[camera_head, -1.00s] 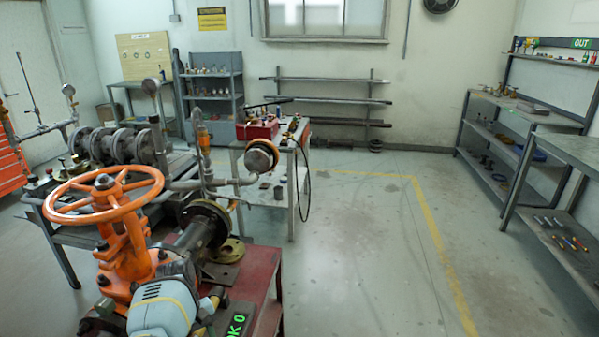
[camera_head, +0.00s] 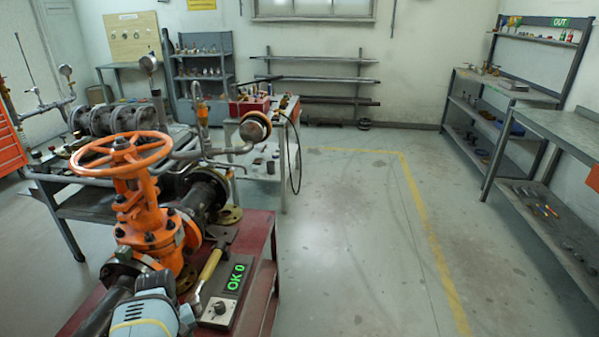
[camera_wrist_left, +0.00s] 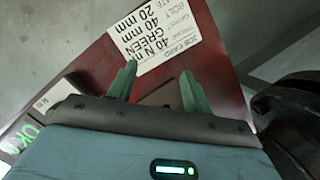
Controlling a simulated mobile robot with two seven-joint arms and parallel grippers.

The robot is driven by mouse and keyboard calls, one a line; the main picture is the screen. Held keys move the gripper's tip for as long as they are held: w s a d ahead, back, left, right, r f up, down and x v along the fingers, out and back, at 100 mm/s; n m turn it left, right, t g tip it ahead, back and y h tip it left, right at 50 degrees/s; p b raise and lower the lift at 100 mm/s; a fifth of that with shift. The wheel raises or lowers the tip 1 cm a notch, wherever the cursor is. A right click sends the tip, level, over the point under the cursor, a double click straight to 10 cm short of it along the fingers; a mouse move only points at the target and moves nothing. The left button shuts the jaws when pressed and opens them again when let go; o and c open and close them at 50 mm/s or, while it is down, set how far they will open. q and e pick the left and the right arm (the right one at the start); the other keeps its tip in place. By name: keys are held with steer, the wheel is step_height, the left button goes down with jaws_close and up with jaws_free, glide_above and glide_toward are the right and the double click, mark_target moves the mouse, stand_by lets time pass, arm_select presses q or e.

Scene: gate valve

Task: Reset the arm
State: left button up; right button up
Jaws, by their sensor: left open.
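My left arm's blue-grey end (camera_head: 145,315) shows at the bottom left in the head view, in front of the orange gate valve; its fingertips are not clear there. In the left wrist view my left gripper (camera_wrist_left: 158,80) is open, with two green fingers apart and nothing between them. Beyond the fingers lies a white job card (camera_wrist_left: 160,35) on the dark red bench top. The orange valve (camera_head: 140,205) with its handwheel (camera_head: 88,163) stands upright on the red bench (camera_head: 257,243). My right gripper is not in view.
A box with a green "OK 0" display (camera_head: 234,280) and a yellow-handled tool (camera_head: 210,265) lie on the bench beside the arm. A grey bench with pipework stands behind the valve. Shelves (camera_head: 480,115) stand at the right. The floor (camera_head: 350,250) in the middle is clear.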

arm_select(q)
steer(key=s+a+f, duration=0.1)
steer(key=s, duration=0.2)
steer(key=s+a+f+m+y, duration=0.1)
steer(key=s, duration=0.2)
steer(key=s+a+f+t+y, duration=0.1)
steer(key=s+f, duration=0.1)
steer(key=s, duration=0.1)
steer(key=shift+s+a+m, duration=0.1)
steer(key=shift+s+m, duration=0.15)
steer(key=shift+m, duration=0.05)
steer(key=s+d+r+m+t, duration=0.1)
steer(key=s+d+r+m, duration=0.15)
steer(key=s, duration=0.55)
steer(key=s+d+r+m+t, duration=0.15)
steer(key=s+d+r, duration=0.25)
steer(key=s, duration=0.4)
steer(key=s+d+r+m+t, duration=0.1)
steer(key=s+d+r+m, duration=0.25)
steer(key=s, duration=0.45)
steer(key=w+d+f+t+h, duration=0.2)
steer(key=w+f+t, duration=0.3)
steer(key=f+t, duration=0.2)
steer(key=shift+w+d+f, duration=0.2)
steer(key=shift+w+f, duration=0.15)
steer(key=shift+f, duration=0.95)
steer(key=shift+t, duration=0.25)
steer(key=shift+a, duration=0.1)
